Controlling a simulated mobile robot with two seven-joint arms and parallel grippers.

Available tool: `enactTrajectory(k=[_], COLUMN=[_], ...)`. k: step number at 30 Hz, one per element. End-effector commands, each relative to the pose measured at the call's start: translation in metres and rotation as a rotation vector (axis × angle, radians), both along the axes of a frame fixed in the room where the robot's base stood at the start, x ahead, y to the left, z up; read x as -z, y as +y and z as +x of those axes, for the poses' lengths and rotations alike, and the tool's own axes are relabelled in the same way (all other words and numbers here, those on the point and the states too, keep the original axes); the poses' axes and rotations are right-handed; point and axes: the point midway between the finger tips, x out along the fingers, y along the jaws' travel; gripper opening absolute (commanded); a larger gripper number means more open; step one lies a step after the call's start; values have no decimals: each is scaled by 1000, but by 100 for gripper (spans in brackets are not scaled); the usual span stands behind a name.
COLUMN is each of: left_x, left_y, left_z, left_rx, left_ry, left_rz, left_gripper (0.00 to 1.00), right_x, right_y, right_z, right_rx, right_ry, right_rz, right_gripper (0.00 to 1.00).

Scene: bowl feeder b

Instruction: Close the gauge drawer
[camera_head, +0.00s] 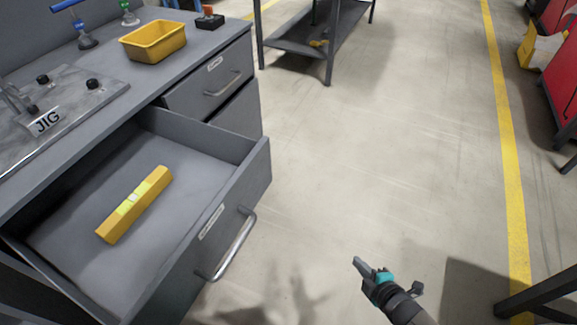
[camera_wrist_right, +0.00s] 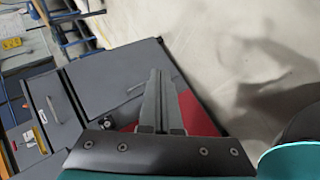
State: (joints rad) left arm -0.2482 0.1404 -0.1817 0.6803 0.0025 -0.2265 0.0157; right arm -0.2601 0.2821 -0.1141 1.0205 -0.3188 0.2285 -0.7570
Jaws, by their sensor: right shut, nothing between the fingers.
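The gauge drawer (camera_head: 258,172) is pulled out of the grey bench at the left of the head view. A yellow bar-shaped tool (camera_head: 133,204) with a pale label lies inside it. The drawer's front has a metal bar handle (camera_head: 236,246). My right gripper (camera_head: 359,263) is shut and empty, to the right of the drawer front and apart from the handle. In the right wrist view its fingers (camera_wrist_right: 158,84) are together, with grey drawer fronts and a red patch behind them. My left gripper is in neither view.
A shut drawer (camera_head: 212,86) lies beyond the open one. The bench top holds a jig plate (camera_head: 60,105) and a yellow bin (camera_head: 153,41). A dark shelf rack (camera_head: 310,40) stands at the back.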

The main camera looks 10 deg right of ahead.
Motion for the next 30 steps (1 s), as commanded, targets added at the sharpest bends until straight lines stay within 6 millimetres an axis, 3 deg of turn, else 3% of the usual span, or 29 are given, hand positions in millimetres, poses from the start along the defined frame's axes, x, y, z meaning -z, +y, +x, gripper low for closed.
enactTrajectory(k=[3, 6, 12, 15, 18, 23, 30], left_x=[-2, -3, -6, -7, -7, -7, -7], left_y=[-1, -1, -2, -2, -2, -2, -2], left_z=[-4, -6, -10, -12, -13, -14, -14], left_rx=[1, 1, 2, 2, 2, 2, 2], left_ry=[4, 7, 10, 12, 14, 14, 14], left_rz=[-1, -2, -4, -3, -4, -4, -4], left_gripper=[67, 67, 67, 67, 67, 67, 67], right_x=[-63, -115, -204, -233, -251, -261, -262], right_y=[7, 21, 57, 72, 83, 91, 115], right_z=[39, 59, 67, 59, 51, 45, 63], right_rx=[-287, -512, -885, -1006, -1083, -1130, -1128], right_ry=[-244, -459, -897, -1082, -1217, -1314, -1324], right_rz=[-255, -492, -979, -1175, -1312, -1410, -1416], right_gripper=[0, 0, 0, 0, 0, 0, 0])
